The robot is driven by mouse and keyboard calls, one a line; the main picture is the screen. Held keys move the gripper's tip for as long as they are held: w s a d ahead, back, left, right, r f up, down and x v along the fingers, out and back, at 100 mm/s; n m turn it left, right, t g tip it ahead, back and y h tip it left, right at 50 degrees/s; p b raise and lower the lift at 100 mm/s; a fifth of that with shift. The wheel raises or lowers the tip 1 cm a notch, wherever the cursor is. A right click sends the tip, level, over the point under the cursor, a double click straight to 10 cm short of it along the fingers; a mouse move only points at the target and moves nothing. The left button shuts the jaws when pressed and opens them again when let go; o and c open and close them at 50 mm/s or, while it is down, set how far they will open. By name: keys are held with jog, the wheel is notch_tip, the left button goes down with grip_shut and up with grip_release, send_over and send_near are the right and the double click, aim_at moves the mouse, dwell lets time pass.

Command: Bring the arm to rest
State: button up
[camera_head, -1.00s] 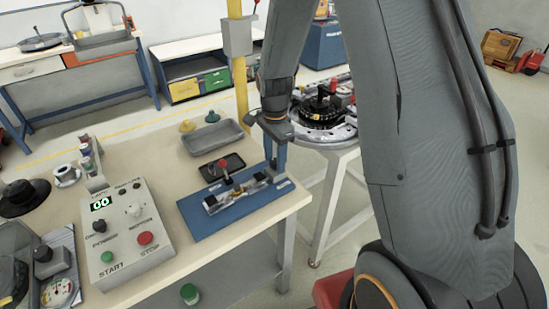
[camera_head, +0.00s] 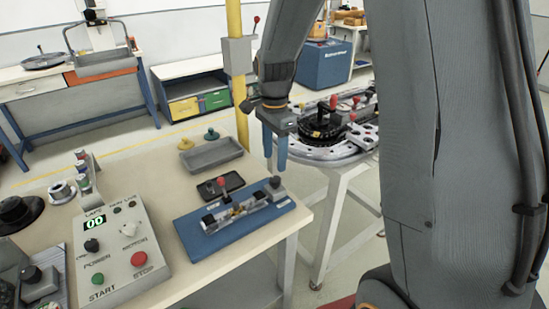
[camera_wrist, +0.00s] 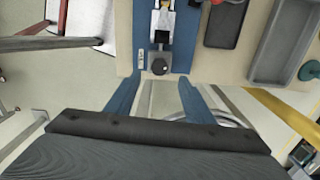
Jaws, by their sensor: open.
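My gripper (camera_head: 275,155) hangs with its blue fingers pointing down, near the right edge of the beige table, just above and behind the fixture on the blue plate. Its fingers are apart and nothing is between them. In the wrist view my gripper (camera_wrist: 155,98) also shows both blue fingers spread. My grey arm rises above it and fills the right of the head view.
A blue plate (camera_head: 195,243) with a metal fixture lies on the table (camera_head: 130,190). A control box (camera_head: 120,250), a grey tray (camera_head: 212,155) and a small black tray (camera_head: 232,180) stand nearby. A round ring track (camera_head: 350,150) on a white stand is behind the gripper.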

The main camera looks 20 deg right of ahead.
jog(key=s+n+t+b, duration=0.1)
jog(key=s+n, duration=1.4)
jog(key=s, duration=0.2)
jog(key=shift+f, duration=0.15)
